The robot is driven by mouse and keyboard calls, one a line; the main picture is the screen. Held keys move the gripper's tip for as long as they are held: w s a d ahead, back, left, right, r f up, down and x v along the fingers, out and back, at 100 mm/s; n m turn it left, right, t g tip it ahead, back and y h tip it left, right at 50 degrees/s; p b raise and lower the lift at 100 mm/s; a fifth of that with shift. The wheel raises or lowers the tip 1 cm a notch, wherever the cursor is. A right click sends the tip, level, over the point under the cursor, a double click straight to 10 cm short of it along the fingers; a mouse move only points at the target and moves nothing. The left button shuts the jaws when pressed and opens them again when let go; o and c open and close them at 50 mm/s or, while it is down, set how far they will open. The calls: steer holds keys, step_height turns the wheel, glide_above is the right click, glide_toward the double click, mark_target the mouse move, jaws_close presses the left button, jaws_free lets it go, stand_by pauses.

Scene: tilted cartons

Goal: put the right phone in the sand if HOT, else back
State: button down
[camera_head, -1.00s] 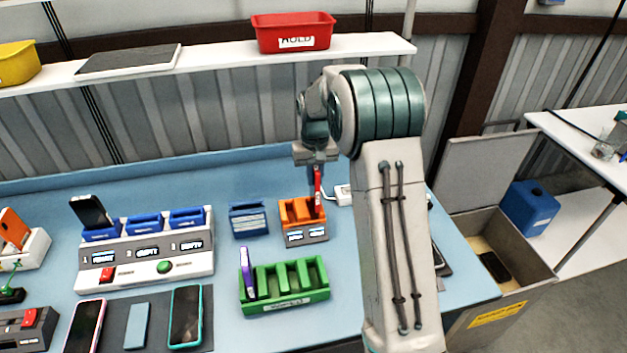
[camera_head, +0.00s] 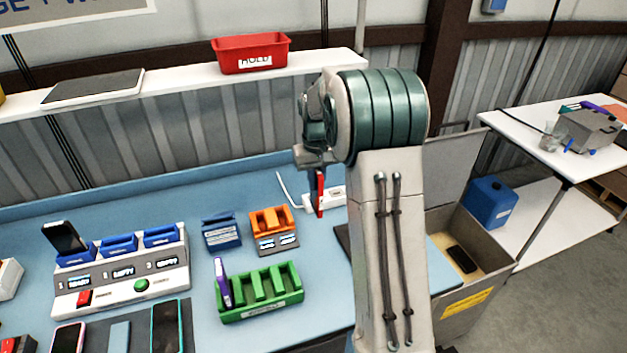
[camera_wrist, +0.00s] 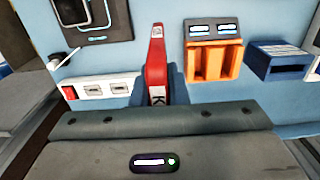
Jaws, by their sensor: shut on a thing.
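My gripper (camera_head: 318,178) is shut on a red phone (camera_head: 320,196), held upright above the bench to the right of the orange dock (camera_head: 268,223). The orange dock (camera_wrist: 212,64) shows empty slots and two small lit displays, too small to read. The sand bin (camera_head: 478,237) is an open grey box at the right, with a dark phone (camera_head: 461,259) lying on its sand.
A white power strip (camera_head: 335,196) lies behind the red phone. A green rack (camera_head: 262,308) holding a purple phone, a blue holder (camera_head: 221,232) and a white charger station (camera_head: 120,285) stand left. A red HOLD tray (camera_head: 250,54) is on the shelf.

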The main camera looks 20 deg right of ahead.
steer(key=shift+a+r, duration=0.1)
steer(key=shift+r, duration=0.75)
stand_by(0.3)
steer(key=shift+r, duration=2.9)
